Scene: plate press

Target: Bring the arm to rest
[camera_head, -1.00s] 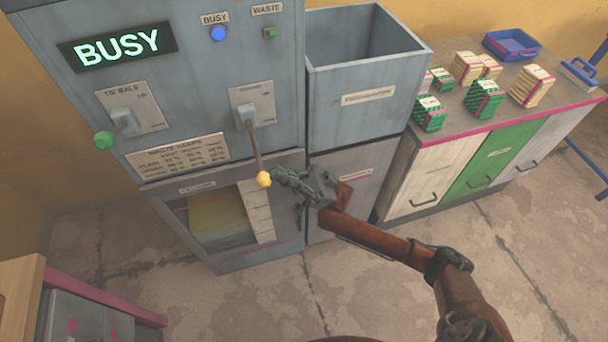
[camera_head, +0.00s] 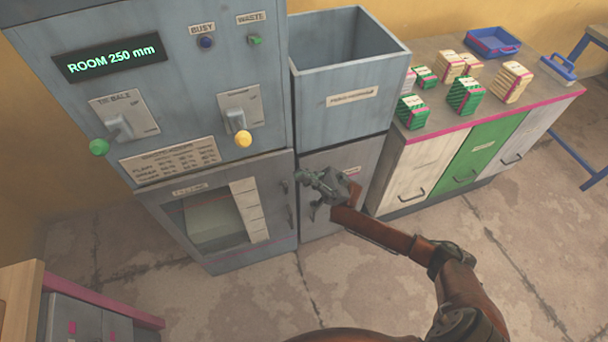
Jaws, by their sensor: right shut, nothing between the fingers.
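My right gripper (camera_head: 312,182) is shut and empty. It hovers in front of the lower grey cabinet (camera_head: 345,168), to the right of the press (camera_head: 200,100), and touches nothing that I can see. My right arm reaches in from the lower right. The press display (camera_head: 110,57) reads "ROOM 250 mm". The yellow-knobbed lever (camera_head: 243,138) points down, apart from the gripper. The green-knobbed lever (camera_head: 99,147) is at the left. The blue busy lamp (camera_head: 206,42) is dark. My left gripper is not in view.
An open grey bin (camera_head: 340,95) stands right of the press. A counter (camera_head: 545,98) holds several green and cream bundles, a blue tray (camera_head: 493,42) and a blue-handled tool (camera_head: 558,68). A wooden-topped unit (camera_head: 15,300) stands at lower left. The floor (camera_head: 250,305) in front is clear.

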